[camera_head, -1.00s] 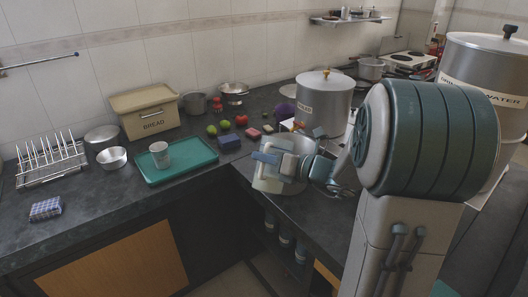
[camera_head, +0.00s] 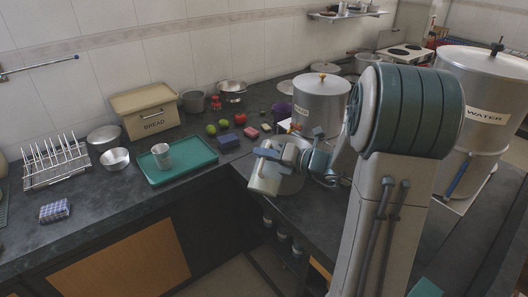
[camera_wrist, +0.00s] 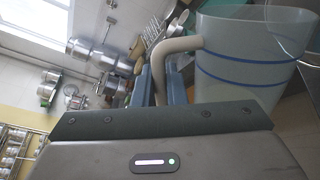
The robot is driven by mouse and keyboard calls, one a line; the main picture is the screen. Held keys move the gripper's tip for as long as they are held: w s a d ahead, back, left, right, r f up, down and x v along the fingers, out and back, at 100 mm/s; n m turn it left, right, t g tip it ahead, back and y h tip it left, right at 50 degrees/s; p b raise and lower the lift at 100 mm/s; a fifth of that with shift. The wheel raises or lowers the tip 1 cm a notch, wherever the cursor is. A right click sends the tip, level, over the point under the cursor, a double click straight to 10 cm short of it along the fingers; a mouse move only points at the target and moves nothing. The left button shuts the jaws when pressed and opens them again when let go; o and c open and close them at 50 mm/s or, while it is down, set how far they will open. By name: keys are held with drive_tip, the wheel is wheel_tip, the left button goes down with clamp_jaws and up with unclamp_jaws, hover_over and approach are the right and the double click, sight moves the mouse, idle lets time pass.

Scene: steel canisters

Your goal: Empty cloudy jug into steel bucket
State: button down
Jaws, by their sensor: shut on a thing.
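The cloudy jug (camera_wrist: 250,65), translucent with blue bands, fills the right of the wrist view. Its beige handle (camera_wrist: 176,46) runs between the fingers of my gripper (camera_wrist: 160,84), which is shut on it. In the head view the jug (camera_head: 264,180) is a pale shape hanging at my gripper (camera_head: 270,155), over the front part of the counter near the inner corner, and it looks tilted. A round steel rim, probably the steel bucket (camera_head: 291,185), shows just right of and behind the jug, partly hidden by it and my arm. The jug's contents cannot be made out.
A large lidded steel canister (camera_head: 320,103) stands close behind my gripper. A labelled water canister (camera_head: 484,92) is at right. A green tray (camera_head: 190,168) with a steel cup (camera_head: 161,155), a bread bin (camera_head: 146,110) and a dish rack (camera_head: 56,163) stand at left.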

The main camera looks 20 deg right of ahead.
sight(270, 142)
drive_tip(key=shift+w+d+r+m+p, duration=0.3)
drive_tip(key=shift+w+r+m+p, duration=0.25)
drive_tip(key=shift+p, duration=0.55)
drive_tip(key=shift+d+r+p, duration=0.1)
drive_tip(key=shift+r+p, duration=0.05)
drive_tip(key=shift+p, duration=0.45)
drive_tip(key=shift+w+d+r+m+p, duration=0.15)
drive_tip(key=shift+m+p, duration=0.2)
drive_tip(key=shift+p, duration=0.2)
drive_tip(key=shift+w+d+r+p, duration=0.1)
drive_tip(key=shift+w+r+p, duration=0.1)
drive_tip(key=shift+p, duration=0.65)
drive_tip(key=shift+f+m, duration=0.2)
drive_tip(key=shift+m, duration=0.1)
drive_tip(key=shift+g, duration=0.3)
drive_tip(key=shift+w+d+r+p, duration=0.15)
drive_tip(key=shift+w+r+p, duration=0.05)
drive_tip(key=shift+p, duration=0.45)
drive_tip(key=shift+w+d+r+m+y+p, duration=0.25)
drive_tip(key=shift+w+d+m+p, duration=0.4)
drive_tip(key=shift+p, duration=1.2)
